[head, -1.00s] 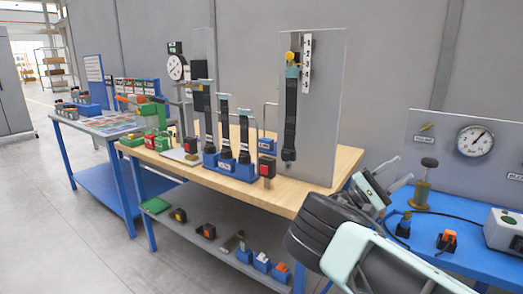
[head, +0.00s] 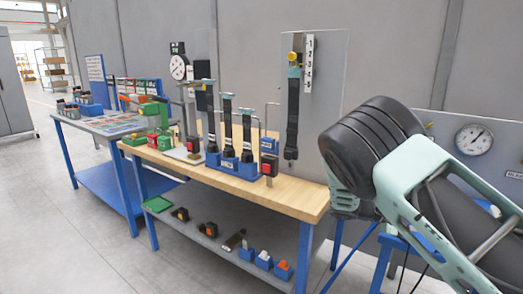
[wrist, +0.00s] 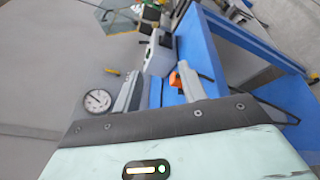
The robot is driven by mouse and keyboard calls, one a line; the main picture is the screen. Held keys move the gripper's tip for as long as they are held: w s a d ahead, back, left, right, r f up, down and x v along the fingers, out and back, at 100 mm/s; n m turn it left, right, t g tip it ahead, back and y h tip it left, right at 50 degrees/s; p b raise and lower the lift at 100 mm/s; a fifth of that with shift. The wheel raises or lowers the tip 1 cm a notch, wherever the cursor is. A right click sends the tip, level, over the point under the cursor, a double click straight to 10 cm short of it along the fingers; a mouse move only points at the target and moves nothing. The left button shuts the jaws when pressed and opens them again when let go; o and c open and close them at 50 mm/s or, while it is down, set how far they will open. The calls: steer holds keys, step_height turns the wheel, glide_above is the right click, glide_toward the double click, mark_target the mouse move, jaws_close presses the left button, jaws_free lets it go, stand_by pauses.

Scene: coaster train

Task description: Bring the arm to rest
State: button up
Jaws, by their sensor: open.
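My arm fills the right of the head view, with a black wrist joint and pale teal links raised in front of the back wall. In the wrist view my gripper (wrist: 159,90) shows two grey fingers apart, with blue bench surface seen between them. It looks open and holds nothing that I can see. In the head view the arm largely hides the gripper.
The wooden workbench (head: 300,196) stands left of my arm, with a clear upright panel (head: 328,110) and hanging black straps. A round gauge (head: 474,139) is on the right. A blue bench (wrist: 203,45) with a white box (wrist: 158,52) shows in the wrist view.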

steer(key=s+a+f+n+t+y, duration=0.1)
steer(key=s+a+f+n+y, duration=0.1)
steer(key=s+a+y, duration=1.1)
steer(key=s+a+r+t+y, duration=0.1)
steer(key=s+a+r+y, duration=0.1)
steer(key=s+a, duration=0.5)
steer(key=s+a+r+n+t+y, duration=0.1)
steer(key=s+a+r, duration=0.3)
steer(key=s, duration=0.7)
steer(key=a+t+y, duration=0.1)
steer(key=a, duration=0.1)
steer(key=shift+a+n, duration=0.3)
steer(key=shift+a, duration=0.05)
